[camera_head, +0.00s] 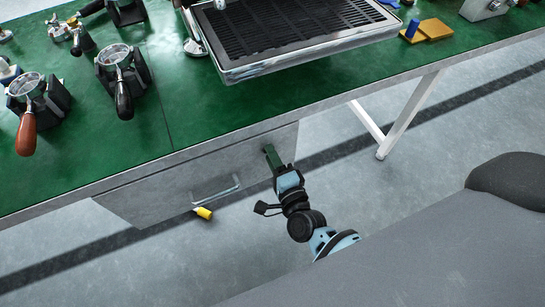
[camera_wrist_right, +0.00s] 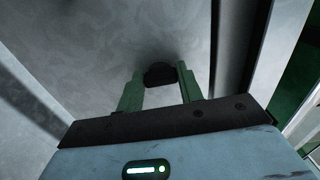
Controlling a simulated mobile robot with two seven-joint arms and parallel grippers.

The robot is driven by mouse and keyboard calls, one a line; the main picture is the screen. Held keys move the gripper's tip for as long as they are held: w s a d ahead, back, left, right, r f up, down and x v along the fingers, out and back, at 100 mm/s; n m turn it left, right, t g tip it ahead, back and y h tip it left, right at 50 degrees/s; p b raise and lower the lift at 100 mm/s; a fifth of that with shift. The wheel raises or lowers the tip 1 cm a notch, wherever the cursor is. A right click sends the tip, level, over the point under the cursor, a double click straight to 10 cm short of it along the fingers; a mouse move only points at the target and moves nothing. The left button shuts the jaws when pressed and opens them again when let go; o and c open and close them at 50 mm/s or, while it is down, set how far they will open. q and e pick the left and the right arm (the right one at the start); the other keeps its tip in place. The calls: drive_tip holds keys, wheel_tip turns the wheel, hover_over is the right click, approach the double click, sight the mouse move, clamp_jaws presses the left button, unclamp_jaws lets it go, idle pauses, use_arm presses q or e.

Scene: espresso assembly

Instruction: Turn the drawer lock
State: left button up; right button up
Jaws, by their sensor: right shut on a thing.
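My right gripper (camera_head: 270,155) is at the right part of the grey drawer front (camera_head: 160,185), under the green table top. In the right wrist view my right gripper (camera_wrist_right: 160,80) has its two green fingers on either side of a small dark knob, the drawer lock (camera_wrist_right: 159,73), and is shut on it. The lock sits against the grey drawer face. In the head view the fingers hide the lock, and its turn angle cannot be told. My left gripper is not in view.
The drawer's metal handle (camera_head: 216,192) is left of my right gripper. A yellow object (camera_head: 204,213) shows just below the handle. Portafilters in stands (camera_head: 122,75) and a drip tray (camera_head: 300,35) are on the green table (camera_head: 180,120). A white table leg (camera_head: 405,120) stands to the right.

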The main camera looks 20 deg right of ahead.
drive_tip(key=o, duration=1)
drive_tip(key=shift+s, duration=0.1)
drive_tip(key=shift+s+d+p, duration=0.15)
drive_tip(key=shift+s+p, duration=0.4)
drive_tip(key=shift+s, duration=3.25)
drive_tip(key=shift+s, duration=0.1)
